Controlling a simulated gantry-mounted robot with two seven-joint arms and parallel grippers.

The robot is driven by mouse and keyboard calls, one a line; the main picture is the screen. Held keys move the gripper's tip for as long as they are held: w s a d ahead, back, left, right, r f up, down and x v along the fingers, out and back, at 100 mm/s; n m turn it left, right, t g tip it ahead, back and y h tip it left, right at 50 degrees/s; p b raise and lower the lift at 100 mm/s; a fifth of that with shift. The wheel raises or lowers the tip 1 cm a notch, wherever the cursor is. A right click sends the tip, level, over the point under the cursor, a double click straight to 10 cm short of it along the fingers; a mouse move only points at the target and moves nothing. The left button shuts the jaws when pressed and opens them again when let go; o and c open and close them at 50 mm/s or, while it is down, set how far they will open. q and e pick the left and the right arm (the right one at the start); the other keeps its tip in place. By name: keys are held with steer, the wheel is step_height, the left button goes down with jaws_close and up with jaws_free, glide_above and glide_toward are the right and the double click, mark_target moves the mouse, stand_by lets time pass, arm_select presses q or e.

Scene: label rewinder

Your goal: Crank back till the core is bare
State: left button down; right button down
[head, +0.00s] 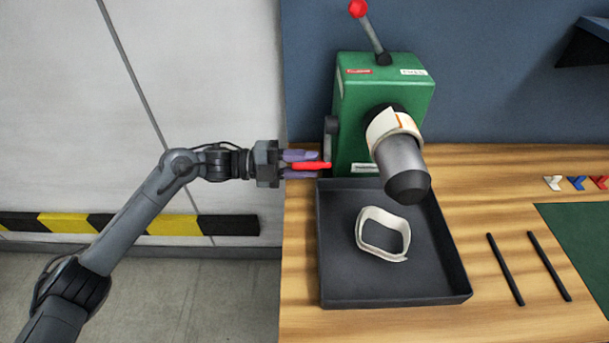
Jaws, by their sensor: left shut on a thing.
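The green rewinder (385,103) stands at the back of the wooden table. A lever with a red knob (358,8) leans up from its top. Its grey core (402,160) with a dark end cap sticks out toward me. A cream strip with an orange mark (385,126) sits around the core's inner end, by the housing. The crank is on the machine's left side, with a red handle (311,166). My left gripper (304,162) is shut on the crank handle. My right gripper is not in view.
A dark tray (330,285) lies below the core, with a loose cream loop of strip (383,235) in it. Two black rods (506,270) and a green mat (585,245) lie to the right. Small white, blue and red pieces (577,184) lie behind them.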

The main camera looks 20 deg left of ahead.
arm_select(q)
steer(key=w+m+b, duration=0.1)
steer(key=w+f+m+b, duration=0.1)
steer(key=shift+a+f+m, duration=0.15)
steer(key=shift+a+m, duration=0.15)
steer(key=shift+m, duration=0.1)
steer(key=shift+w+a+m+b, duration=0.2)
steer(key=shift+w+m+b, duration=0.5)
steer(key=shift+m+b, duration=0.25)
steer(key=shift+w+a+m+b, duration=0.2)
steer(key=shift+w+m+b, duration=0.45)
steer(key=shift+m, duration=0.2)
steer(key=m, duration=0.1)
steer(key=w, duration=0.1)
steer(key=w+r+m, duration=0.1)
steer(key=shift+a+m+b, duration=0.25)
steer(key=shift+m+b, duration=0.05)
steer(key=shift+b, duration=0.1)
steer(key=shift+w+a+r+m, duration=0.1)
steer(key=shift+w+r+m, duration=0.1)
steer(key=shift+w+m, duration=0.3)
steer(key=shift+w+a+r+m, duration=0.1)
steer(key=shift+w+r+m, duration=0.1)
steer(key=shift+m, duration=0.5)
steer(key=shift+w+a+r+m, duration=0.15)
steer(key=shift+w+r+m, duration=0.35)
steer(key=shift+m, duration=0.5)
steer(key=shift+r, duration=0.1)
steer(key=c, duration=0.8)
jaws_free()
